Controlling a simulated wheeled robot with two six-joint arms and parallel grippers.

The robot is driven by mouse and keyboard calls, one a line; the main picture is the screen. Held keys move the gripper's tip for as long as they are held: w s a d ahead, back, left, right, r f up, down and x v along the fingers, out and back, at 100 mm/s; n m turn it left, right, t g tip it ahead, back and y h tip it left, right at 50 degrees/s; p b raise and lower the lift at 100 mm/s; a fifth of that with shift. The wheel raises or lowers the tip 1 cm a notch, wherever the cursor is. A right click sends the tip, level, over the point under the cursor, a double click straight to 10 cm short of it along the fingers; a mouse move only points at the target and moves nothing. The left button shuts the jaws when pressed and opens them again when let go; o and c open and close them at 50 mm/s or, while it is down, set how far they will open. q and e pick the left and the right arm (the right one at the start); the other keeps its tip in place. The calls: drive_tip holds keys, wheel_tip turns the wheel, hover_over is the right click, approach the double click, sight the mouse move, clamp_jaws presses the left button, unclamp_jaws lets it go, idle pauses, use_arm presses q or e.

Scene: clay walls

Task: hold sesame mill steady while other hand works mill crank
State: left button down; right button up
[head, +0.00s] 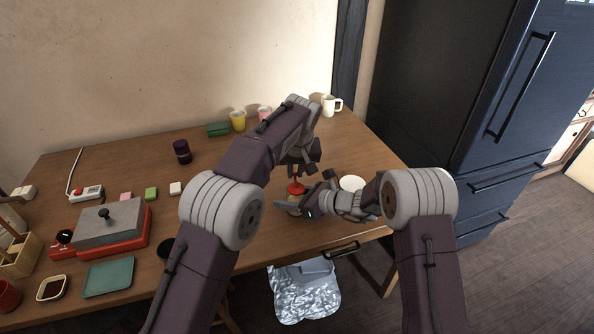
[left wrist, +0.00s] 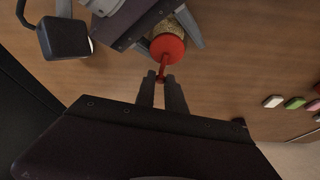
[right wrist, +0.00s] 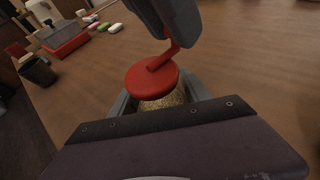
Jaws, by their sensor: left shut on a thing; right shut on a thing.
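The sesame mill has a red lid (head: 296,188) and crank and a body filled with tan seeds. It stands near the front edge of the table, mostly covered by my grippers in the head view. My right gripper (head: 292,206) comes in from the right and is shut around the mill body (right wrist: 165,101), below the red lid (right wrist: 150,78). My left gripper (head: 301,174) is above the mill; in the left wrist view its fingertips (left wrist: 162,80) are shut on the end of the red crank (left wrist: 163,70). The crank's grip is hidden between the fingers.
A red-and-grey appliance (head: 110,224), a green tray (head: 108,278) and small coloured blocks are at the left. Cups and a white mug (head: 331,106) stand along the back. The dark fridge (head: 470,90) is at right.

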sight(298, 192)
use_arm(q)
drive_tip(key=shift+a+n, duration=0.15)
drive_tip(key=shift+n, duration=0.35)
drive_tip(key=c, duration=1.4)
unclamp_jaws()
drive_tip(key=shift+s+r, duration=0.1)
drive_tip(key=v, duration=1.1)
drive_tip(key=shift+s+d+r, duration=0.2)
drive_tip(key=shift+r, duration=0.15)
use_arm(e)
drive_tip(key=o, duration=1.7)
